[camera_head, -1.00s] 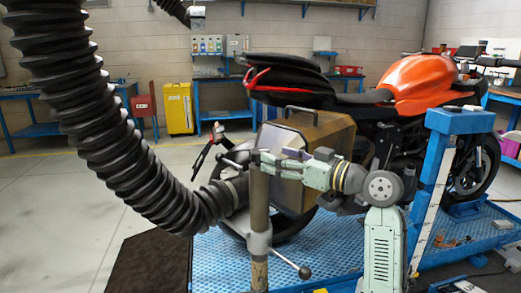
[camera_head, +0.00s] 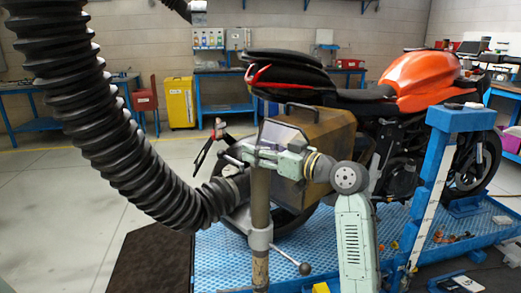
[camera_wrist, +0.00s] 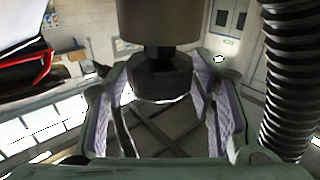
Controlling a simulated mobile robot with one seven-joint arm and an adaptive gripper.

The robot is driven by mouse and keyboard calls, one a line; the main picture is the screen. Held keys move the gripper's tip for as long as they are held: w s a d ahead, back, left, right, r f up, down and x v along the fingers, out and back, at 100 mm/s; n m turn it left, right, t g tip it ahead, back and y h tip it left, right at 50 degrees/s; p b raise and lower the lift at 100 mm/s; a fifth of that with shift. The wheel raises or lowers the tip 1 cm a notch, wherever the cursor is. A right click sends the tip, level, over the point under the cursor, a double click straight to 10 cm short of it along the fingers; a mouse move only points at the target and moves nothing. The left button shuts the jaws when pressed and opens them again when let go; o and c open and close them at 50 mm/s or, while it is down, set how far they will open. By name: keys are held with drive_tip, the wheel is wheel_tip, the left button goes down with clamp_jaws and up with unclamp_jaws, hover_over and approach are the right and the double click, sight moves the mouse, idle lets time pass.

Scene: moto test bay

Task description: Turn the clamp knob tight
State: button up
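A dark, faceted knob (camera_wrist: 160,76) under a wide dark cylinder (camera_wrist: 158,22) shows at the top middle of the wrist view; I take it for the clamp knob. My gripper (camera_wrist: 161,98) has its two purple-padded fingers spread on either side of it, with gaps visible. In the head view my gripper (camera_head: 240,152) is at the top of the upright post (camera_head: 260,205), its fingers pointing left. The knob cannot be made out there. Lower on the post, a grey clamp collar (camera_head: 259,238) carries a lever with a dark ball end (camera_head: 305,268).
A thick black corrugated hose (camera_head: 95,130) hangs at the left and curves toward the post. A brown metal box (camera_head: 325,135) stands close behind my gripper. The orange motorcycle (camera_head: 425,80) rests on the blue lift (camera_head: 330,240). A blue post (camera_head: 440,160) stands at the right.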

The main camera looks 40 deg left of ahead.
drive_tip(key=c, duration=0.8)
